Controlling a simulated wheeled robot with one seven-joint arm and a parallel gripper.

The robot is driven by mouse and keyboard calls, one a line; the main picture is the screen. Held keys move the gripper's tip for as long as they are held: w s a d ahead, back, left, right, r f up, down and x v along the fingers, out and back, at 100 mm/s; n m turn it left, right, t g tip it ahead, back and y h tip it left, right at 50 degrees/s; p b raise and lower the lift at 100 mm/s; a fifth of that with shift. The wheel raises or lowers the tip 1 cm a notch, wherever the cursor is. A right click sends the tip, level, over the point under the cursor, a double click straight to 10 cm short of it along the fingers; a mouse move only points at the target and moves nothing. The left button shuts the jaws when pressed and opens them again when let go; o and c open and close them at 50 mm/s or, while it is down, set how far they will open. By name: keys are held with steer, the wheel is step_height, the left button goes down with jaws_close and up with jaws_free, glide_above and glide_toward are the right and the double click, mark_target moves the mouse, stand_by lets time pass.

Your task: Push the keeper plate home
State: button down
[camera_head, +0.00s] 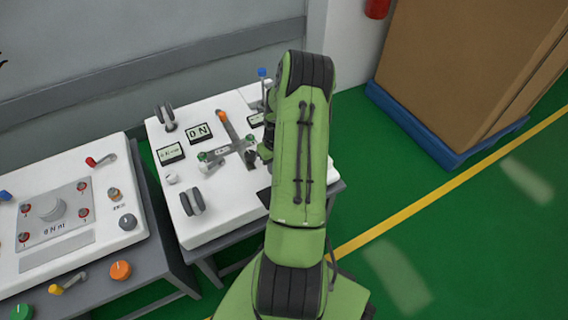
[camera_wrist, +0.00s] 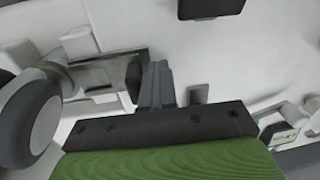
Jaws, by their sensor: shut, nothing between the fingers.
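On the white cart top (camera_head: 222,222), a grey metal bar fitting (camera_head: 222,153) runs from a green-tipped part toward my gripper. I take its flat metal part to be the keeper plate, but cannot tell for sure. In the wrist view a flat grey metal plate (camera_wrist: 97,76) lies left of my gripper (camera_wrist: 157,78). The fingers are shut together with nothing between them. Their tips are beside a dark block (camera_wrist: 134,78) at the plate's right end; I cannot tell whether they touch it. In the head view my arm hides most of the gripper.
An orange-tipped lever (camera_head: 223,118) stands behind the bar. Dark twin-disc knobs (camera_head: 193,202) and small displays (camera_head: 199,132) surround it. A rounded grey knob (camera_wrist: 28,118) is close at left in the wrist view. A second cart (camera_head: 60,262) stands left; a boxed pallet (camera_head: 440,135) is right.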

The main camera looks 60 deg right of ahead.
steer(key=shift+m+g+h, duration=0.3)
steer(key=shift+m+h, duration=0.1)
steer(key=shift+h, duration=0.3)
steer(key=s+d, duration=0.2)
steer(key=d, duration=0.1)
steer(key=s+d, duration=0.1)
steer(key=d, duration=0.1)
steer(key=shift+s+d+r, duration=0.1)
steer(key=shift+r, duration=0.2)
steer(key=shift+f, duration=0.2)
steer(key=shift+w+a, duration=0.2)
steer(key=shift+a, duration=0.1)
step_height(320, 180, up, 4)
steer(key=p, duration=0.3)
steer(key=shift+f, duration=0.1)
steer(key=r+p, duration=0.2)
steer(key=r, duration=0.1)
steer(key=r+p, duration=0.1)
steer(key=r, duration=0.1)
steer(key=shift+w+a+p, duration=0.2)
steer(key=shift+a+p, duration=0.1)
steer(key=shift+p, duration=0.05)
